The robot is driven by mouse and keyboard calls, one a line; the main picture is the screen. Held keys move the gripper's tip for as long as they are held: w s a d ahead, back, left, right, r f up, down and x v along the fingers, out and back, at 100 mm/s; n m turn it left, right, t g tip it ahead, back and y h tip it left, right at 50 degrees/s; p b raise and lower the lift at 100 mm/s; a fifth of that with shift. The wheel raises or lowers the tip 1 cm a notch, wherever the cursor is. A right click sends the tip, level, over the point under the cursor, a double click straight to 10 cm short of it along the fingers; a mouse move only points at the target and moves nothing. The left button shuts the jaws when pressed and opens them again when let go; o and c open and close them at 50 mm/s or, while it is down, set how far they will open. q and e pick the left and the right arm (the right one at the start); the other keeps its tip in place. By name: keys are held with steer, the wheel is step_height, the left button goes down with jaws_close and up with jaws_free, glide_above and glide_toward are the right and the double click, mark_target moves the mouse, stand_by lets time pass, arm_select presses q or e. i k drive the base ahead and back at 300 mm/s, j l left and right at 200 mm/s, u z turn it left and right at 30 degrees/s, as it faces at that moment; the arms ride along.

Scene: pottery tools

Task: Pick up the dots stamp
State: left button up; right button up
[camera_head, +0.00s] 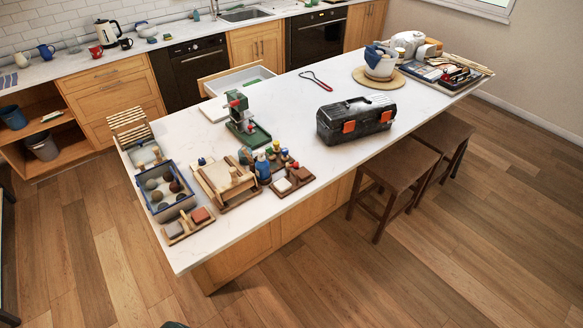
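I cannot pick out the dots stamp for certain; the small tools on the island are too small for any dot pattern to show. A small wooden tray (170,231) at the island's near left corner holds a grey block (175,229) and a reddish-brown block (200,215). Another wooden tray (300,184) holds a light block (282,185) and small dark and red pieces. Neither of my grippers can be made out. A small dark shape shows at the bottom edge, and I cannot tell what it is.
The white island (225,231) carries a blue-rimmed box (150,207) of round lumps, a wooden press-like frame (226,183), small bottles (262,167), a green device (242,120) and a black toolbox (355,119). Brown stools (398,165) stand along its right side. An open drawer (237,80) faces its far side.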

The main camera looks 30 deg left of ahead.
mark_target(296, 165)
steer(key=i+l+u, duration=0.25)
steer(key=i+u, duration=0.15)
steer(key=i, duration=0.15)
steer(key=i+l+u, duration=0.8)
steer(key=i+l, duration=0.1)
steer(key=l, duration=0.05)
